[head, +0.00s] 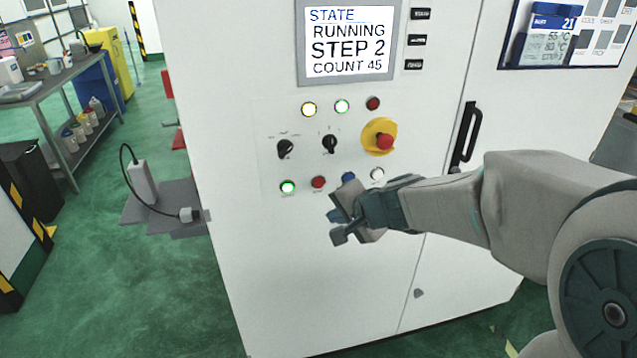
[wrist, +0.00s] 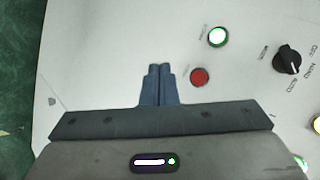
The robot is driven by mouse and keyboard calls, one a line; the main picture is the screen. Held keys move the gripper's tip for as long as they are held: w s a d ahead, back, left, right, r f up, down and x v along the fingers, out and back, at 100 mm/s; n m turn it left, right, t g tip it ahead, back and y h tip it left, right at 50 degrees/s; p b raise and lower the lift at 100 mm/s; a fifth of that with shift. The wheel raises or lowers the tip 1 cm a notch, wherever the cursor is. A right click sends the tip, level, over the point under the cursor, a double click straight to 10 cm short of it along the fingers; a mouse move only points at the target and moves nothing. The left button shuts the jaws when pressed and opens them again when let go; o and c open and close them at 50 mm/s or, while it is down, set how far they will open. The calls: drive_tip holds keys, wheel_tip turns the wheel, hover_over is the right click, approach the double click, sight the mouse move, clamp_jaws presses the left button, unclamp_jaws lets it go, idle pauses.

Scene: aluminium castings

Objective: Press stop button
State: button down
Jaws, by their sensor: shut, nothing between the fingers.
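The small red button (head: 318,182) is in the bottom row of the white cabinet's panel, right of a lit green button (head: 287,187). Its label is too small to read. The wrist view also shows the red button (wrist: 200,77), just right of my fingertips, with the lit green button (wrist: 217,37) above it. My gripper (head: 336,228) is in front of the panel, below and slightly right of the red button in the head view. Its fingers (wrist: 160,72) are together and empty. They do not cover the red button; their gap to the panel is hard to judge.
A red emergency knob on a yellow base (head: 379,137), two black selectors (head: 330,144) and a row of lamps (head: 342,106) sit higher. A blue button (head: 348,178) is close above my gripper. The screen (head: 347,42) reads RUNNING, STEP 2, COUNT 45. A black door handle (head: 466,135) is at right.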

sight(319, 183)
drive_tip(key=shift+w+a+p, duration=0.3)
drive_tip(key=shift+w+a, duration=0.1)
drive_tip(key=shift+w, duration=1)
drive_tip(key=shift+w+a+p, duration=0.3)
drive_tip(key=shift+w+a, duration=0.15)
drive_tip(key=shift+w, duration=1)
drive_tip(key=shift+w+a+p, duration=0.3)
drive_tip(key=shift+w+a, duration=0.1)
drive_tip(key=shift+w, duration=1)
drive_tip(key=shift+w, duration=0.15)
drive_tip(key=shift+w+a, duration=0.1)
drive_tip(key=shift+w, duration=0.15)
drive_tip(key=shift+w+a, duration=0.1)
drive_tip(key=shift+w, duration=0.3)
drive_tip(key=shift+s+b, duration=0.1)
drive_tip(key=shift+b, duration=0.2)
drive_tip(key=shift+s+d+b, duration=0.25)
drive_tip(key=shift+s+b, duration=0.1)
drive_tip(key=shift+s, duration=0.35)
drive_tip(key=shift+s, duration=0.1)
